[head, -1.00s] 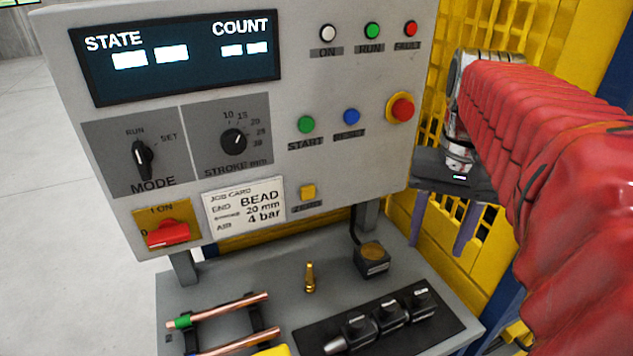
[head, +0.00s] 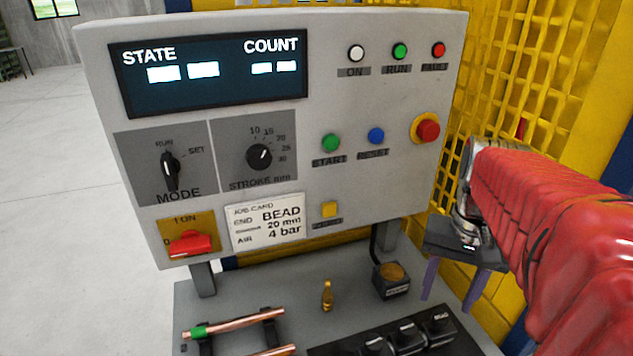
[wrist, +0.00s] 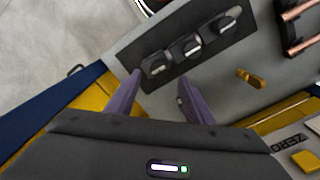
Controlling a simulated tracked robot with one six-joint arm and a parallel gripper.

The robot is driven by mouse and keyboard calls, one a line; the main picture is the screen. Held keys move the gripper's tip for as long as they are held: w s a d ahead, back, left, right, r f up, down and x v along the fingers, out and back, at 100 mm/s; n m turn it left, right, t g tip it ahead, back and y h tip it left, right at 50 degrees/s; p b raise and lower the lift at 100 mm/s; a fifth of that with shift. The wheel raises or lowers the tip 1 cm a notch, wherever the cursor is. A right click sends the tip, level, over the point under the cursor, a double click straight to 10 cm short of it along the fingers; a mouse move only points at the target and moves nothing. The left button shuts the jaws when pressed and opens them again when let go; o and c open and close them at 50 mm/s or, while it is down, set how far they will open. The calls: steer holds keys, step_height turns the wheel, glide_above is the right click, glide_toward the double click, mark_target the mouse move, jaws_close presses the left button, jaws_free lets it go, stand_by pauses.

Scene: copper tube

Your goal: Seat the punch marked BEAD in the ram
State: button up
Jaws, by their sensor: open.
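Several dark punches lie in a row on a black tray on the bench. The one at the right end in the head view (head: 438,320) has a small label that seems to read BEAD. It appears to be the nearest punch to my fingers in the wrist view (wrist: 158,67). The middle punch (head: 405,335) and left punch (head: 375,346) have labels too small to read. My gripper (head: 453,284) is open and empty, its purple fingers pointing down right of the tray. The wrist view shows the fingers (wrist: 158,88) apart, just short of that punch. I cannot make out the ram.
A grey control panel (head: 320,110) stands behind the bench. A brass piece (head: 327,296) and a black box with a round brass top (head: 391,281) stand on the bench. Copper tubes (head: 240,322) lie on a rack at left. Yellow mesh fencing (head: 490,110) is behind my arm.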

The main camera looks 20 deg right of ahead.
mark_target(441, 315)
steer(key=shift+f, duration=0.25)
steer(key=shift+d+f, duration=0.2)
steer(key=shift+f, duration=2.35)
steer(key=shift+c, duration=0.5)
jaws_close()
